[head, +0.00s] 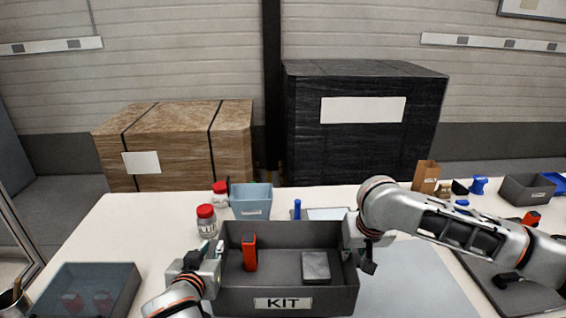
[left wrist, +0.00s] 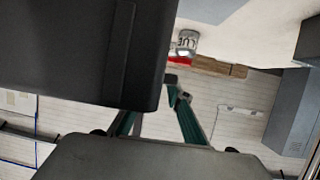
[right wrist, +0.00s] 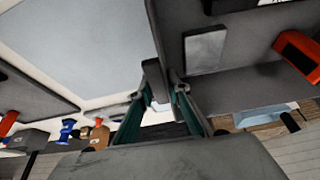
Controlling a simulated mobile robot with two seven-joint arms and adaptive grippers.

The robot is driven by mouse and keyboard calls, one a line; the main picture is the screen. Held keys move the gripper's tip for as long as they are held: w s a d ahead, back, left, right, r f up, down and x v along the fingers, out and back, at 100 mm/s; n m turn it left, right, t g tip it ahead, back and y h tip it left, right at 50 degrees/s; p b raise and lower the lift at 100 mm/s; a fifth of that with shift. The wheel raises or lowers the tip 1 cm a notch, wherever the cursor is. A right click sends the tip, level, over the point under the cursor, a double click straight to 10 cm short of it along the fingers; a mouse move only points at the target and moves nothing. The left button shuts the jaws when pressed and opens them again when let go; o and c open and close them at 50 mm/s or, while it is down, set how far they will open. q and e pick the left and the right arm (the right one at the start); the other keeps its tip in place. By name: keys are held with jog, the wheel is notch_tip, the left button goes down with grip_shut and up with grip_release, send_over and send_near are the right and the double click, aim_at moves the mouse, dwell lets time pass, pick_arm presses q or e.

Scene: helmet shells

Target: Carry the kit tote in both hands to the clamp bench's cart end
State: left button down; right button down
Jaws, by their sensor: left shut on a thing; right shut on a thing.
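The kit tote (head: 283,303), a dark grey open box labelled KIT, is in the lower middle of the head view. It holds a red-orange tool (head: 250,252) and a grey block (head: 315,267). My left gripper (head: 213,252) is shut on its left wall, and my right gripper (head: 362,252) is shut on its right wall. The tote's dark side fills the upper left of the left wrist view (left wrist: 70,50). In the right wrist view, the tote wall (right wrist: 163,30) runs up from between the fingers. I cannot tell whether the tote's base touches the table.
The white table (head: 120,225) holds a red-lidded jar (head: 206,222), a blue-grey bin (head: 251,201) and a translucent box (head: 85,290) left of the tote. A grey mat (head: 410,285) lies to the right. Further right are a paper bag (head: 426,177) and a small dark bin (head: 527,188).

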pick_arm(q)
jog(key=shift+r, duration=0.25)
pick_arm(e)
jog(key=shift+r, duration=0.15)
